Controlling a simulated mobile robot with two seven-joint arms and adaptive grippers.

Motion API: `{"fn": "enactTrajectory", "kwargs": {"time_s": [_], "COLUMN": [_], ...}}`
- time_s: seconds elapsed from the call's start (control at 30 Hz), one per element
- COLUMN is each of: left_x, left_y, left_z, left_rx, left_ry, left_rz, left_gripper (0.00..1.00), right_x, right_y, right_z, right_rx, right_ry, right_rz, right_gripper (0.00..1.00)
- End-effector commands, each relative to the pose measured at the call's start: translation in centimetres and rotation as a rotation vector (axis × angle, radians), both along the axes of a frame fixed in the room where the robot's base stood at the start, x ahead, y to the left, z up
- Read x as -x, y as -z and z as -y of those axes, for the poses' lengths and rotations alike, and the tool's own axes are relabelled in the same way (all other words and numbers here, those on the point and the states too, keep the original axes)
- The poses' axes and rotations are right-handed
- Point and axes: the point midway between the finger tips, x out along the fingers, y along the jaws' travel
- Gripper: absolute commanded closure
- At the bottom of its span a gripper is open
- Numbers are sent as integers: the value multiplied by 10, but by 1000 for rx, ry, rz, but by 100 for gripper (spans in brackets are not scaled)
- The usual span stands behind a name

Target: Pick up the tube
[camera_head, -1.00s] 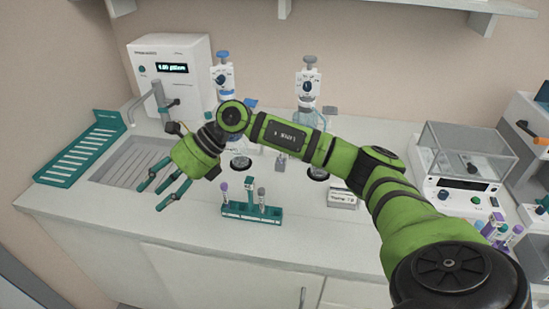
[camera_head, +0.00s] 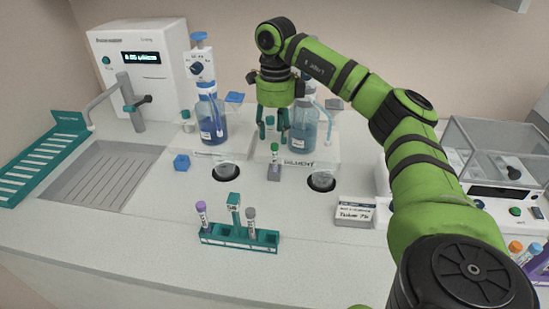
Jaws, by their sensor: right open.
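A small green-capped tube (camera_head: 274,153) stands upright in a small grey holder (camera_head: 274,173) at mid-counter. My right gripper (camera_head: 273,133) is open, fingers pointing down. In the picture it is just above the cap, apart from it; depth is hard to judge. A teal rack (camera_head: 238,238) nearer the front holds a purple-capped tube (camera_head: 202,214) and a grey-capped tube (camera_head: 251,222), with a teal label post (camera_head: 234,208) between them. My left gripper is not in view.
Two blue-liquid bottles with dispensers stand behind, the left bottle (camera_head: 210,118) and the right bottle (camera_head: 303,130), partly hidden by my arm. A label block (camera_head: 355,213) and a balance (camera_head: 500,170) are on the right. A sink (camera_head: 100,175) is on the left. The front counter is clear.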

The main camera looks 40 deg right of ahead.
Motion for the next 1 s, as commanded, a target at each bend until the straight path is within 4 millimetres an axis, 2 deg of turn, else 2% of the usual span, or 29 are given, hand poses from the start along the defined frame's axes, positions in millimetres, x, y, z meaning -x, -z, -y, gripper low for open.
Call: {"fn": "enactTrajectory", "kwargs": {"time_s": [0.03, 0.1, 0.2, 0.43, 0.6, 0.7, 0.83, 0.87, 1.0], "left_x": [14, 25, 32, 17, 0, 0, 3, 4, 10], "left_y": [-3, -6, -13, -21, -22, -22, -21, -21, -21], "left_z": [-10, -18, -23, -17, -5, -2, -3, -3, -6], "left_rx": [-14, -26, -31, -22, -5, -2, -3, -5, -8], "left_ry": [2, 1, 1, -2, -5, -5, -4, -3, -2], "left_rz": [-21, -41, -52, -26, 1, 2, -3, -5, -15], "left_gripper": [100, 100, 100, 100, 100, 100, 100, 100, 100], "right_x": [1, 1, 1, 0, -1, -1, -1, -1, -1], "right_y": [5, 11, 24, 55, 60, 60, 59, 59, 59], "right_z": [1, 1, 1, 2, 2, 1, 1, 1, 1], "right_rx": [1, 0, 0, 0, -1, -1, -1, -1, -1], "right_ry": [1, 0, 0, 0, -1, -1, -1, -1, -1], "right_rz": [-5, -5, -5, -4, 0, 0, 0, 0, 0], "right_gripper": [53, 53, 53, 53, 53, 53, 95, 99, 100]}}
